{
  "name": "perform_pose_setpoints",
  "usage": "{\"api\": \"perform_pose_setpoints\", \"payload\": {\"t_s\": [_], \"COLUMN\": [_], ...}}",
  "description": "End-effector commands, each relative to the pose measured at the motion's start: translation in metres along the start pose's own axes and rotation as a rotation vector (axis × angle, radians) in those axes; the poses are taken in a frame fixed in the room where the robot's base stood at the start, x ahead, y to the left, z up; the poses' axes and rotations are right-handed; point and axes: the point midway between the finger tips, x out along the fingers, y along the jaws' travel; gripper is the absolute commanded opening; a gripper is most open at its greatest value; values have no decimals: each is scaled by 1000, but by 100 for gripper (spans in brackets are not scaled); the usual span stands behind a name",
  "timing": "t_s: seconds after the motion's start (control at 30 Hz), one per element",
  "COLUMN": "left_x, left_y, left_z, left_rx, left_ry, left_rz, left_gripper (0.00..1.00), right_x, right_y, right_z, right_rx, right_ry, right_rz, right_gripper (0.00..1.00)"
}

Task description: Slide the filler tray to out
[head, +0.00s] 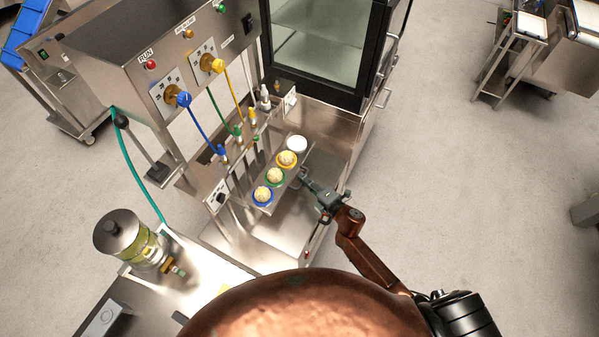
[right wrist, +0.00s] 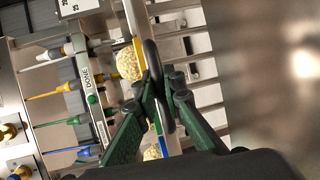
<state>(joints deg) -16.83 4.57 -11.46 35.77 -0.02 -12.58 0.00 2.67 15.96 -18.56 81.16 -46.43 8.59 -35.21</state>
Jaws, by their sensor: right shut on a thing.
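The filler tray (head: 293,172) is a narrow metal tray under the nozzles of the filling machine (head: 140,75). It carries dough balls in blue, green and yellow rings, with a white round piece (head: 297,144) at its far end. In the right wrist view, a dark looped handle (right wrist: 152,60) stands at the tray's edge. My right gripper (head: 307,182) is at the tray's right side, its green fingers shut on this handle. Dough balls (right wrist: 129,63) show just beside the fingers. The handle is mostly hidden by the gripper in the head view. My left gripper is out of view.
Blue, green and yellow hoses run down to the nozzles above the tray. A glass-doored cabinet (head: 320,45) stands behind. A metal canister (head: 125,235) is on a bench at the lower left. The floor (head: 470,180) to the right is clear.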

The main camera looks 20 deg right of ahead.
Motion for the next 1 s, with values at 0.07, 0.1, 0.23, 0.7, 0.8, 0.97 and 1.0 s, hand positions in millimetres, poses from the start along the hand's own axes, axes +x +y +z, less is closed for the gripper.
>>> {"api": "perform_pose_setpoints", "payload": {"t_s": [0.07, 0.1, 0.23, 0.7, 0.8, 0.97, 1.0], "left_x": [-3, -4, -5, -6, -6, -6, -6], "left_y": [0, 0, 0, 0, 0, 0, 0], "left_z": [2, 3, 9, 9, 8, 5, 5], "left_rx": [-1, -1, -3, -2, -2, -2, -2], "left_ry": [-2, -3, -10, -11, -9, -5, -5], "left_rz": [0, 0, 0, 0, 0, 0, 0], "left_gripper": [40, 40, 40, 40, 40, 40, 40], "right_x": [-13, -18, -32, -44, -44, -42, -42], "right_y": [-3, -4, -8, -12, -13, -12, -12], "right_z": [5, 6, 12, 18, 19, 18, 17], "right_rx": [1, 1, 1, 1, 1, 1, 1], "right_ry": [2, 2, 2, -2, -3, -1, 0], "right_rz": [-2, -1, -1, -2, -4, -3, -2], "right_gripper": [0, 0, 0, 0, 10, 21, 24]}}
